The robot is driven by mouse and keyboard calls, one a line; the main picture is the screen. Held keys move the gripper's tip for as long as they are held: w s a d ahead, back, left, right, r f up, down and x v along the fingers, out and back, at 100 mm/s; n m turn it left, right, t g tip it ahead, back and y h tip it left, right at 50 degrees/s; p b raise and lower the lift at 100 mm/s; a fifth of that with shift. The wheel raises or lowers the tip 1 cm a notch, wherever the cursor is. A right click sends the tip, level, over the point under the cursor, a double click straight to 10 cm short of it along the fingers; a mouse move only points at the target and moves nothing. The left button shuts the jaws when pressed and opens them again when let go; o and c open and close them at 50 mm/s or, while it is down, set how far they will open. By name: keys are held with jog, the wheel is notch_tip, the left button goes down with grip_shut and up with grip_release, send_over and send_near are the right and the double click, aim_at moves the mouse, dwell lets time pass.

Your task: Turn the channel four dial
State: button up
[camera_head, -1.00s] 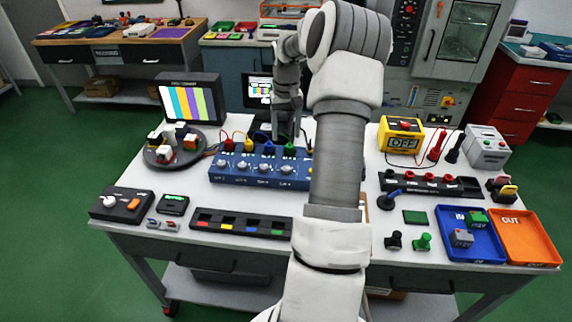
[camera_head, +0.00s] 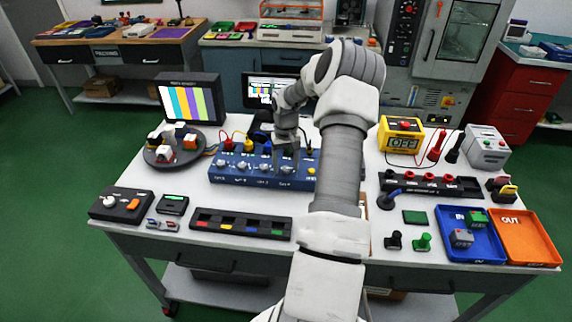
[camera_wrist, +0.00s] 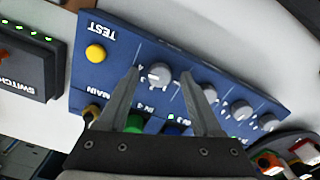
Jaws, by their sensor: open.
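The blue channel box (camera_head: 232,181) stands mid-table with a row of grey-white dials on its front. The channel four dial (camera_wrist: 159,74), with a "4" by it, is at the box's end near the yellow TEST button (camera_wrist: 95,53). My gripper (camera_wrist: 160,79) is open and empty, its fingertips on either side of this dial in the wrist view. I cannot tell whether they touch it or are still above it. In the head view my gripper (camera_head: 286,160) hangs over the box's right part and partly hides the dial there.
Other dials (camera_wrist: 210,93) sit in line beside it. Green and blue plugs (camera_wrist: 134,122) stand close behind the dial, under my fingers. A monitor (camera_head: 190,101) and a round turntable (camera_head: 158,156) stand left. A dark slotted strip (camera_head: 240,224) lies in front.

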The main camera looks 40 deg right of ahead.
grip_shut()
dwell(0.4)
jog(key=n, duration=0.3)
jog(key=shift+n, duration=0.4)
jog(key=shift+n+p, duration=0.3)
jog(key=shift+n, duration=1.7)
grip_release()
